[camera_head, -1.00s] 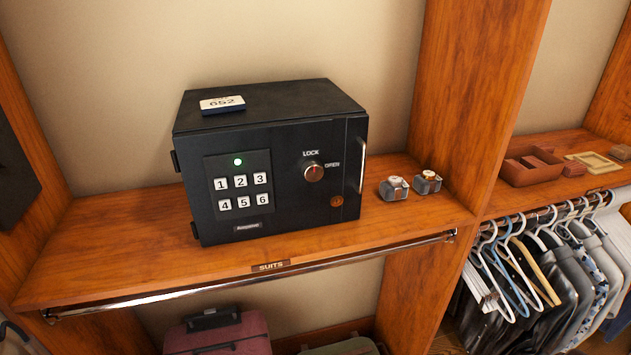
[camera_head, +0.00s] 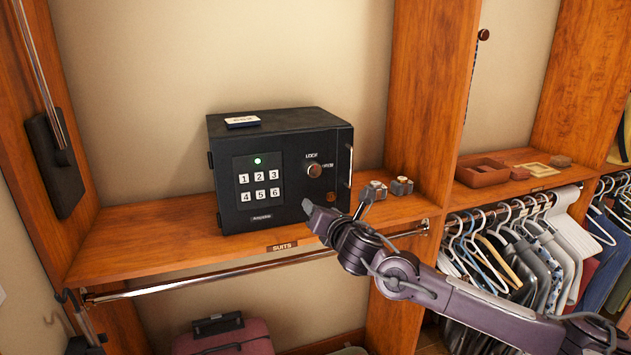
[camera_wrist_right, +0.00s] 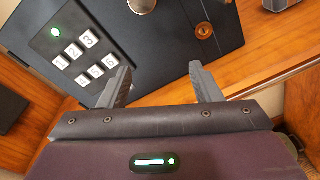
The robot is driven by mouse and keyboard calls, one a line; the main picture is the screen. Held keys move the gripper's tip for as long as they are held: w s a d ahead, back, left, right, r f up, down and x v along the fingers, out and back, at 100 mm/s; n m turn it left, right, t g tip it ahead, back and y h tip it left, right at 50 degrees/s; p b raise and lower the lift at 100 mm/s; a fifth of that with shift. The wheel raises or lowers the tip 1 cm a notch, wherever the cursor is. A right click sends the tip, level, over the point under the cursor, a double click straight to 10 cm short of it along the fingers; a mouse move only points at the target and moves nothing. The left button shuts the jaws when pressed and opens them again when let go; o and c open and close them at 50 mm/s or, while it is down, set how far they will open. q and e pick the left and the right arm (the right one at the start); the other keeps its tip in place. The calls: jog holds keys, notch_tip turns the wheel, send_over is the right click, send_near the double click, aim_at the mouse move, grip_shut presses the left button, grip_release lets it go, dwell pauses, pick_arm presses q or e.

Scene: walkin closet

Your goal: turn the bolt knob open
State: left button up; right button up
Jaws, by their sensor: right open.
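The black safe (camera_head: 280,210) stands on the wooden shelf. Its round bolt knob (camera_head: 314,170) is on the right of the door, with LOCK printed above it and OPEN to its right; I cannot tell its exact setting. The knob is partly cut off at the top of the right wrist view (camera_wrist_right: 142,5). My right gripper (camera_head: 338,203) is open and empty, in front of the safe's lower right and below the knob. Its two fingers (camera_wrist_right: 160,85) are spread and apart from the knob. My left gripper is not in view.
A lit green light (camera_head: 258,161) sits above the number keypad (camera_head: 260,186). A card (camera_head: 242,122) lies on the safe. Small metallic items (camera_head: 388,188) stand to its right. A chrome rail (camera_head: 210,278) runs below the shelf edge. Clothes (camera_head: 540,260) hang at right.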

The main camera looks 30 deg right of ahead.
aim_at(315, 172)
notch_tip(315, 172, up, 6)
jog(key=w+d+n+t, duration=0.1)
jog(key=d+n, duration=0.1)
jog(key=n, duration=0.1)
jog(key=p+x, duration=0.3)
jog(key=x, duration=0.3)
jog(key=shift+w+d+f, duration=0.1)
jog(key=shift+w, duration=0.25)
jog(key=shift+w+f, duration=0.1)
jog(key=shift+w, duration=0.1)
jog(key=c, duration=1)
